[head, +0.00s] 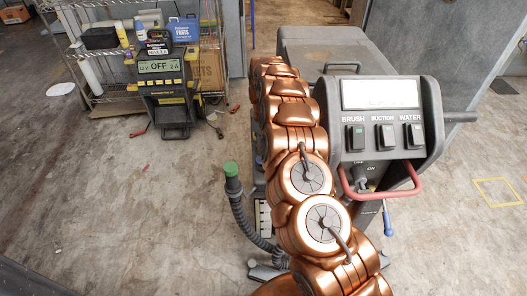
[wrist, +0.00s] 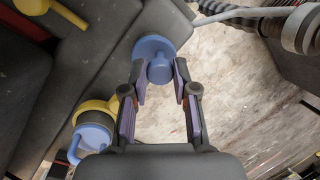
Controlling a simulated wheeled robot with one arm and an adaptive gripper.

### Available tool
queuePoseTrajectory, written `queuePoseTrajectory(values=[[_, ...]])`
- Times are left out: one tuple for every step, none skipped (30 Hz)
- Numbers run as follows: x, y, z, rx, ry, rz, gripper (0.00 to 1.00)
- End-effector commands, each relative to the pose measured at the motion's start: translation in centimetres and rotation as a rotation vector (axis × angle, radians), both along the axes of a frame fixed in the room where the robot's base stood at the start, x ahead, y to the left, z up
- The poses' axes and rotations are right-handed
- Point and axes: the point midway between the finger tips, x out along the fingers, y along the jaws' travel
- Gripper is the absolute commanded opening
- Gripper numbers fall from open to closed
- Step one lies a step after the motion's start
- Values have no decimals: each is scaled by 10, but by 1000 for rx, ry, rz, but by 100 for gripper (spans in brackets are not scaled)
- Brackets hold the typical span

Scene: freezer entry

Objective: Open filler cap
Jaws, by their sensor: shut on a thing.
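In the wrist view, a round blue cap (wrist: 152,46) with a raised knob sits at the top centre, at the edge of a dark grey body (wrist: 105,40). My gripper (wrist: 161,82) has its two fingers on either side of the knob and is shut on it. Whether the cap is seated or lifted cannot be told. A second blue cap (wrist: 93,137) with a yellow collar and a loop handle is at the lower left, apart from the fingers. In the head view, my copper arm hides my gripper and the caps.
The grey floor machine (head: 385,130) with its switch panel and red handle stands right of my arm. A hose with a green end (head: 231,170) stands left of it. A charger (head: 165,85) and wire shelving are at the back left. The left floor is mostly clear.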

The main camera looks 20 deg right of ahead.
Motion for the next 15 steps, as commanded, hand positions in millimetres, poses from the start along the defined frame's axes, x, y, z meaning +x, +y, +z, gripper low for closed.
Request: queuePoseTrajectory(values=[[3, -7, -1, -7, 0, -4, 0], [2, -6, -1, -5, 6, -4, 0], [2, -5, -1, -3, 11, -1, 0], [2, -5, -1, -1, 13, 0, 0], [2, -4, 0, 0, 15, 1, 0], [2, -4, 0, 1, 17, 2, 0], [2, -4, 0, 2, 18, 1, 0], [2, -4, 0, 2, 18, 2, 0], [2, -3, 1, 2, 19, 2, 0], [2, -3, 1, 2, 19, 2, 0], [2, -3, 1, 3, 18, 2, 0], [2, -3, 1, 3, 18, 2, 0], [2, -3, 1, 3, 18, 2, 0], [2, -3, 1, 3, 18, 2, 0], [2, -3, 1, 3, 18, 2, 0]])
